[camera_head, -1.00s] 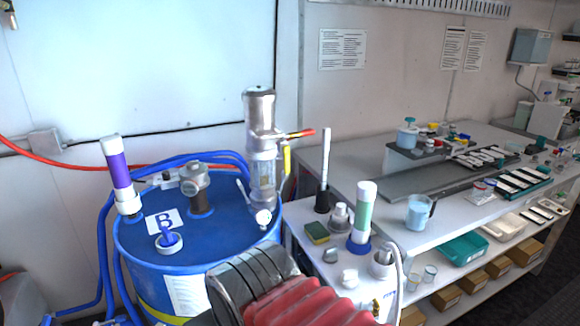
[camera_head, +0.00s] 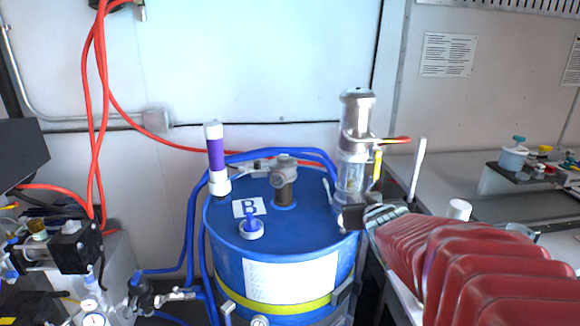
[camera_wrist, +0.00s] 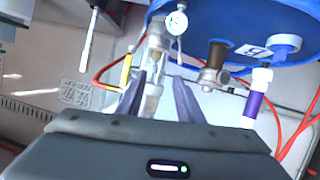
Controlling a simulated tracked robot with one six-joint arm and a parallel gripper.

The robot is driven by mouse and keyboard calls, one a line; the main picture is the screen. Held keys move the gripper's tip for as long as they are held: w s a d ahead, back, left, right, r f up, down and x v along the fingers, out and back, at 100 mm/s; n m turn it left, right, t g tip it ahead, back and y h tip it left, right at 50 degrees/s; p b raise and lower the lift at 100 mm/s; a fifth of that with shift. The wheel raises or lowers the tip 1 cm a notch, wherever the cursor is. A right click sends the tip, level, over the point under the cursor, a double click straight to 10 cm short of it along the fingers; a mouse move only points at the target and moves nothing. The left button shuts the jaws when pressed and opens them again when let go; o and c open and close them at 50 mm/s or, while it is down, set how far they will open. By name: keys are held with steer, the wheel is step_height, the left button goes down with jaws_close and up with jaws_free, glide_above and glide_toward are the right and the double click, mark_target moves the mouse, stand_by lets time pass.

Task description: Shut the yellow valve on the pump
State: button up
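The pump (camera_head: 357,130) is an upright metal and clear cylinder at the right rear of the blue drum's top. In the tilted, roughly upside-down wrist view, the yellow handle (camera_wrist: 126,70) is left of the clear pump tube (camera_wrist: 152,85). My gripper (camera_wrist: 159,80) is open, its two dark fingers pointing toward the pump, with the tube seen between them. The yellow handle is outside the left finger. I see no contact, but the depth gap is unclear.
The blue drum (camera_head: 285,235) carries a purple-banded tube (camera_head: 215,160), a brown fitting with a gauge (camera_head: 284,180) and a blue-capped port (camera_head: 250,228). Blue hoses (camera_head: 190,240) run along its left side.

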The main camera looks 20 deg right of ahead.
mark_target(378, 168)
steer(key=d+f+t, duration=0.1)
steer(key=d+t, duration=0.3)
steer(key=d, duration=0.8)
steer(key=shift+d+t+y, duration=0.2)
steer(key=shift+t+y, duration=0.2)
steer(key=shift+w, duration=0.1)
steer(key=x, duration=1.3)
steer(key=shift+w+d+f, duration=0.1)
steer(key=shift+w+d, duration=0.05)
steer(key=shift+w, duration=0.2)
steer(key=shift+c, duration=0.6)
jaws_close()
